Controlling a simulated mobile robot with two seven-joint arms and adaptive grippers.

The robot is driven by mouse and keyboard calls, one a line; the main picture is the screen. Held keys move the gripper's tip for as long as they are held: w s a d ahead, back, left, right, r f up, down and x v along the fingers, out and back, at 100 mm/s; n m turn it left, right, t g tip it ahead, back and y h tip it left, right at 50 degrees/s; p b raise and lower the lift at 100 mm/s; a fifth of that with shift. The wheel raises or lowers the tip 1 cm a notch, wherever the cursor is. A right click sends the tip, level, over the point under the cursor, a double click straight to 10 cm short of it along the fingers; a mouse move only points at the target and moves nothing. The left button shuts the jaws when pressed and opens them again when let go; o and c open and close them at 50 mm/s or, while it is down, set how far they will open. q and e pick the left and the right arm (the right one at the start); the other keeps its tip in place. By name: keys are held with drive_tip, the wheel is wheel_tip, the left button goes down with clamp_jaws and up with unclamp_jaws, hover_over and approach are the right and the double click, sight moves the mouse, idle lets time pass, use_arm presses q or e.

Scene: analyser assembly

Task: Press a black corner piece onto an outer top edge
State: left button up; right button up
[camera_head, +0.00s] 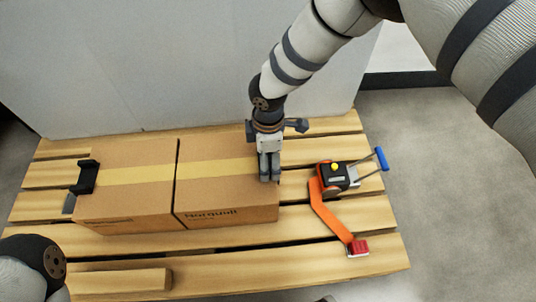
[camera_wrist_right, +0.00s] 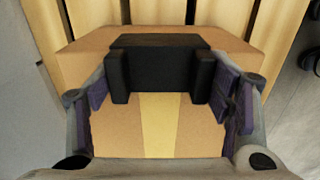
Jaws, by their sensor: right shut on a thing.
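Two brown cardboard boxes, left (camera_head: 130,200) and right (camera_head: 225,195), stand side by side on a slatted wooden pallet (camera_head: 300,262), with yellow tape along their tops. One black corner piece (camera_head: 87,178) sits over the outer left top edge of the left box. My right gripper (camera_head: 269,178) points down at the outer right top edge of the right box. In the right wrist view it is shut on another black corner piece (camera_wrist_right: 160,65), which lies at the box edge across the tape line. I cannot tell whether this piece is fully seated. My left gripper is out of view.
A strapping tool (camera_head: 334,177) with a blue handle lies on the pallet right of the boxes. An orange strap (camera_head: 330,218) runs from it to a red buckle-like piece (camera_head: 358,248). A pale wall (camera_head: 150,70) stands behind. Pallet slats in front of the boxes are mostly clear.

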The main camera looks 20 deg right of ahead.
drive_tip(key=shift+f, duration=0.4)
idle(0.3)
drive_tip(key=o, duration=1.1)
drive_tip(key=shift+r, duration=0.2)
drive_tip(key=shift+r+p, duration=1.9)
drive_tip(key=shift+r, duration=1.45)
